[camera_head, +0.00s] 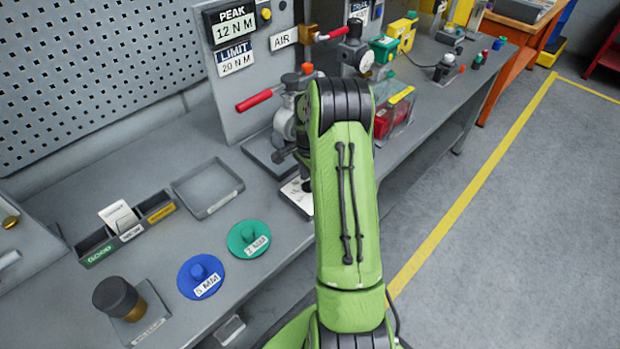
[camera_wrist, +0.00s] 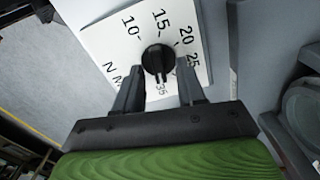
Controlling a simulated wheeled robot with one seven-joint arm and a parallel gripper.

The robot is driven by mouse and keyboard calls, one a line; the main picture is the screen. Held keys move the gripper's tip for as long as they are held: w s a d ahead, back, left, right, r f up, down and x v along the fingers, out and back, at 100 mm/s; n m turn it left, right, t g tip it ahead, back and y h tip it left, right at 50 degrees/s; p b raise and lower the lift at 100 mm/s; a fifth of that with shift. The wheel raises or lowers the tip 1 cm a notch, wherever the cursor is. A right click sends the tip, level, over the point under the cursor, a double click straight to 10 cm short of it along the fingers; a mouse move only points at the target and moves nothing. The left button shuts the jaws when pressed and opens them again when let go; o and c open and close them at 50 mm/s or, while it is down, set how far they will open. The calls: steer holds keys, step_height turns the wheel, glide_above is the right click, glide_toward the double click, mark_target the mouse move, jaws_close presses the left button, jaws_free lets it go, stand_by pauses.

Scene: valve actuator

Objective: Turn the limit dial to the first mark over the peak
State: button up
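The limit dial (camera_wrist: 157,59) is a black knob on a white scale plate (camera_wrist: 112,48) in the wrist view. The plate reads 10, 15, 20, 25 and a partly covered number near 35, with "N M". My gripper (camera_wrist: 159,66) is open, its two fingers on either side of the knob with gaps visible. The knob's ridge runs roughly up and down in the picture; I cannot tell which end is the pointer. In the head view a sign (camera_head: 233,25) reads PEAK 12 N M, and another (camera_head: 235,58) LIMIT 20 N M.
A red-handled valve (camera_head: 258,99) stands beside my arm. A clear box with red contents (camera_head: 392,112) is to its right. A grey tray (camera_head: 207,188), a blue disc (camera_head: 201,277) and a green disc (camera_head: 248,239) lie on the bench to the left.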

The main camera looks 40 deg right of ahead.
jaws_close()
stand_by(0.5)
